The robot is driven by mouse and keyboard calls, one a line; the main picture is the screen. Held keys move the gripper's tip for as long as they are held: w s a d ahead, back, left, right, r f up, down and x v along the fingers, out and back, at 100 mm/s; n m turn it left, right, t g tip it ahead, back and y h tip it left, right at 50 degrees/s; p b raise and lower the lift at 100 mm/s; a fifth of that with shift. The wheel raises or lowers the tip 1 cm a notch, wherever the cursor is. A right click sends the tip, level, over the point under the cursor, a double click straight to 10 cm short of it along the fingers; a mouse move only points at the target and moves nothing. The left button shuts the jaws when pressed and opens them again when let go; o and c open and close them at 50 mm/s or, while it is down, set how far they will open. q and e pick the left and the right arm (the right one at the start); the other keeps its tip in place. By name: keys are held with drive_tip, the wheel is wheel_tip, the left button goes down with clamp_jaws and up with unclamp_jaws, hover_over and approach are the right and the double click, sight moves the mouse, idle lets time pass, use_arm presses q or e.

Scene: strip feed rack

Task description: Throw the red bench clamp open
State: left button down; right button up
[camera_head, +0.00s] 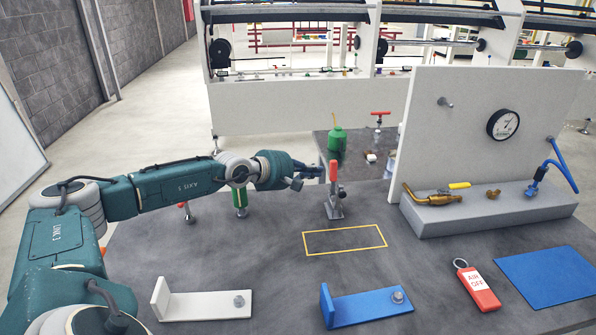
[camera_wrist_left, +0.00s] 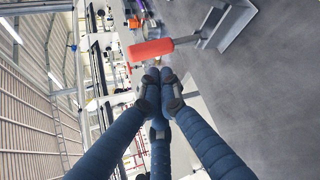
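The red bench clamp (camera_head: 335,207) stands on the dark bench behind the yellow outlined rectangle, its red handle (camera_head: 334,170) pointing upright. My left gripper (camera_head: 297,180) is just left of the handle at about its height. In the left wrist view the handle (camera_wrist_left: 151,50) lies just beyond the fingertips (camera_wrist_left: 162,82), with the clamp's metal arm running right from it. The fingers are drawn together with nothing visible between them. Whether a fingertip touches the handle cannot be told. My right gripper is not in view.
A green-handled clamp (camera_head: 240,200) stands left, under my left arm, near another red-handled one (camera_head: 185,212). A white bracket (camera_head: 205,306) and a blue bracket (camera_head: 365,308) lie in front. A panel with a gauge (camera_head: 503,124) stands right. The yellow rectangle (camera_head: 345,252) is empty.

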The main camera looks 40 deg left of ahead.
use_arm(q)
drive_tip(key=v, duration=0.8)
drive_tip(key=shift+s, duration=0.35)
drive_tip(key=shift+r, duration=0.15)
